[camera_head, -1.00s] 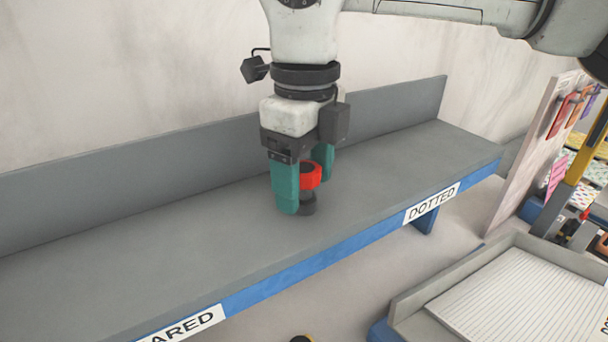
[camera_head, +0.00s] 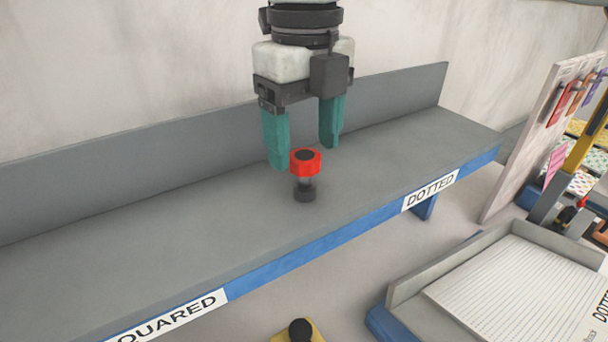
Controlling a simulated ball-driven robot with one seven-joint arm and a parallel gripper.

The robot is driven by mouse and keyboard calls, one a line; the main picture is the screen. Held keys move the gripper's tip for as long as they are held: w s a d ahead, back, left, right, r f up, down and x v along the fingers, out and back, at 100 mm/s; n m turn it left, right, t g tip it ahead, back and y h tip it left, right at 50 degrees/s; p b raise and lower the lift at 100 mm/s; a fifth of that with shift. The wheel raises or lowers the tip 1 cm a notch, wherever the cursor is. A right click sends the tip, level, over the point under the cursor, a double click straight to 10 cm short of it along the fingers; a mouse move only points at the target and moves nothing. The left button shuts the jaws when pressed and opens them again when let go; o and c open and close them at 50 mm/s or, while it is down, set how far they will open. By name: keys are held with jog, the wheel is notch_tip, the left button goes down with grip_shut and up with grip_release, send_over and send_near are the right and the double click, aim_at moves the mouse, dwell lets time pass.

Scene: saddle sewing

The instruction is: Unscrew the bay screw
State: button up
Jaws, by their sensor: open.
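The screw (camera_head: 305,163) has a red ring-shaped head with a dark centre, a short paler shank and a dark round base. It stands upright on the grey shelf (camera_head: 150,228), near the middle. My gripper (camera_head: 306,157) has two teal fingers, spread apart and empty. The fingers are above and behind the screw's head. The left fingertip appears close to the head's left side, and I cannot tell whether it touches. The right finger ends higher, up and to the right of the head.
The shelf's blue front edge bears a "DOTTED" label (camera_head: 431,194) and a partly cut-off "SQUARED" label (camera_head: 172,318). A tray (camera_head: 402,296) with lined paper stands at lower right. A dark knob (camera_head: 300,329) shows at the bottom. An upright board (camera_head: 535,140) stands at right. The shelf is otherwise clear.

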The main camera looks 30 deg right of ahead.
aim_at(303, 156)
jog(key=m+b, duration=0.1)
jog(key=m, duration=0.3)
jog(key=m+b, duration=0.1)
jog(key=shift+f+m, duration=0.2)
jog(key=shift+m, duration=0.1)
jog(key=m+b, duration=0.1)
jog(key=m, duration=0.1)
jog(key=shift+m+b, duration=0.3)
jog(key=shift+b, duration=0.05)
jog(key=shift+r+m, duration=0.25)
jog(key=shift+m, duration=0.65)
jog(key=m, duration=0.6)
jog(key=shift+f, duration=0.1)
jog(key=shift+a+f+b, duration=0.1)
jog(key=shift+f+b, duration=1.8)
jog(key=shift+f, duration=0.6)
jog(key=shift+c, duration=0.2)
